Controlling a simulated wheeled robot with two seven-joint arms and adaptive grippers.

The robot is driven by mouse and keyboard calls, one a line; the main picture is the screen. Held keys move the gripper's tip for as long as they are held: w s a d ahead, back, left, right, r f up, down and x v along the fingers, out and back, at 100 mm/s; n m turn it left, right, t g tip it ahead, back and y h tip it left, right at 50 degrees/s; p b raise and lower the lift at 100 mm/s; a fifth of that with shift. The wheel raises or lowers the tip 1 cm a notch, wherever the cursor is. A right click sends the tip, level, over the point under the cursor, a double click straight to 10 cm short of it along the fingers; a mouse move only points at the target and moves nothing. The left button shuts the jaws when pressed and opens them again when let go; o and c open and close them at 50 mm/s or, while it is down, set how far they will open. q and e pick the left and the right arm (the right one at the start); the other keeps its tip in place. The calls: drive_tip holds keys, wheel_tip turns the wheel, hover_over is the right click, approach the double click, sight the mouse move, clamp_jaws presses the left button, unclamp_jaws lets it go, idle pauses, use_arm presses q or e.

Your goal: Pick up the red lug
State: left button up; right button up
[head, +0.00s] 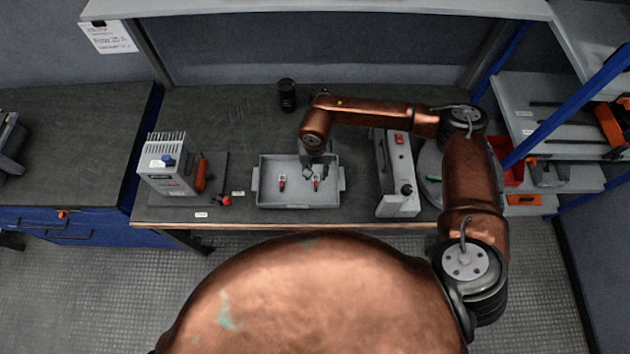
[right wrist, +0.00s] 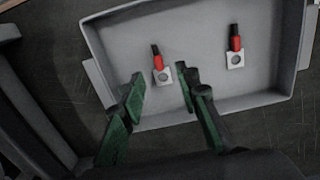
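Two red lugs lie apart in a grey tray (head: 264,168). Each has a red sleeve, a dark end and a pale square plate with a hole. One red lug (head: 316,183) lies right of the tray's middle, the other red lug (head: 282,182) left of it. My right gripper (head: 316,172) is over the tray, by the right-hand lug. In the right wrist view the gripper (right wrist: 160,84) is open and empty. The nearer lug (right wrist: 160,65) shows just beyond the gap between its fingertips; the other lug (right wrist: 235,48) is farther right. My left gripper is not in view.
A grey box with an orange handle (head: 170,165) stands left of the tray, near a red knob (head: 225,201). A grey instrument case (head: 395,175) stands right of it. A black cylinder (head: 287,94) stands behind. Bare bench lies at the back left.

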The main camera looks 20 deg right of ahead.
sight(316, 183)
wheel_tip(316, 183, down, 5)
drive_tip(key=shift+d+f, duration=0.1)
drive_tip(key=shift+c, duration=0.2)
clamp_jaws()
